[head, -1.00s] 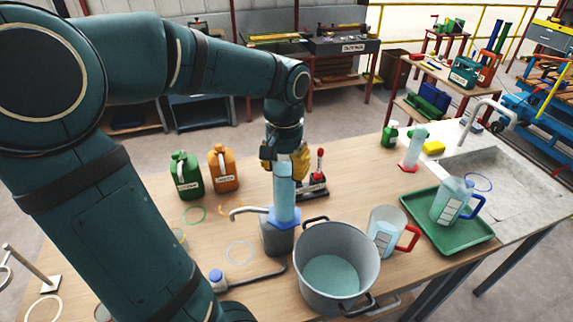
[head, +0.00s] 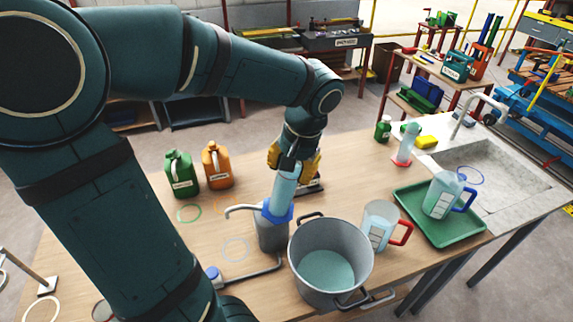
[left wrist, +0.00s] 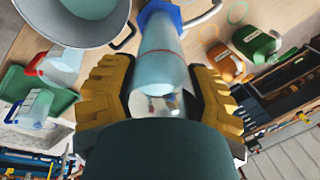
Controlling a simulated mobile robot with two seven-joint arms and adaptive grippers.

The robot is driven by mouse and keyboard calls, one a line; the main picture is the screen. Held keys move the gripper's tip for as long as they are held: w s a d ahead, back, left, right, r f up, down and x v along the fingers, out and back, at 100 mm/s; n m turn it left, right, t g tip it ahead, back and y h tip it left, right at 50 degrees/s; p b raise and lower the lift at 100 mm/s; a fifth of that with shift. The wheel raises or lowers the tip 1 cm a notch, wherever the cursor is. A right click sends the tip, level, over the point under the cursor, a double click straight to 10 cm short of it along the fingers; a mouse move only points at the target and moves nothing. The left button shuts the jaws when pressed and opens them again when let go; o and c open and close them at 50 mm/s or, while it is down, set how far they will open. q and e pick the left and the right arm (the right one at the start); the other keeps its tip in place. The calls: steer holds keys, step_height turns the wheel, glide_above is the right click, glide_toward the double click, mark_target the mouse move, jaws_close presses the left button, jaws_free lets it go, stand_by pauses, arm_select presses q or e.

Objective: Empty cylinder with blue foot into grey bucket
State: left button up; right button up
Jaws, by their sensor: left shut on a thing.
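The clear cylinder (head: 283,192) with a blue foot (head: 278,212) holds pale blue contents. My left gripper (head: 294,163) is shut around its upper part. The cylinder leans, its top to the right and its foot low at left, in front of or above a grey can with a spout (head: 272,236); I cannot tell whether they touch. In the left wrist view the cylinder (left wrist: 163,50) lies between the yellow fingers, its blue foot (left wrist: 160,12) farthest away. The grey bucket (head: 299,262) stands right of the can, with pale blue contents inside. My right gripper is not in view.
A red-handled jug (head: 379,222) stands right of the bucket. Beyond it are a green tray (head: 452,241) with a blue-handled jug (head: 440,195) and a sink (head: 500,175). Green (head: 181,175) and orange (head: 216,166) canisters stand at back left. A red-footed cylinder (head: 405,147) stands at back.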

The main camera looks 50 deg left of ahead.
mark_target(296, 187)
arm_select(q)
steer(key=shift+w+d+y+b, duration=0.25)
steer(key=shift+d+y+b, duration=0.05)
steer(key=shift+d+y, duration=0.55)
steer(key=shift+d+f+g+y+b, duration=0.15)
steer(key=shift+d+g+y+b, duration=0.2)
steer(key=shift+y, duration=0.2)
steer(key=shift+f, duration=0.1)
steer(key=shift+a+f+g+y+b, duration=0.1)
steer(key=shift+f+g+y+b, duration=0.15)
steer(key=shift+y+b, duration=0.45)
steer(key=shift+a+f+g+y+b, duration=0.1)
steer(key=shift+f+y+b, duration=0.15)
steer(key=shift+y+b, duration=0.45)
steer(key=shift+f+g+y+b, duration=0.3)
steer(key=shift+f+y+b, duration=0.8)
steer(key=shift+b, duration=0.5)
steer(key=shift+d+f+y+b, duration=0.1)
steer(key=shift+f+y+b, duration=0.55)
steer(key=shift+y+b, duration=0.35)
steer(key=shift+r, duration=0.15)
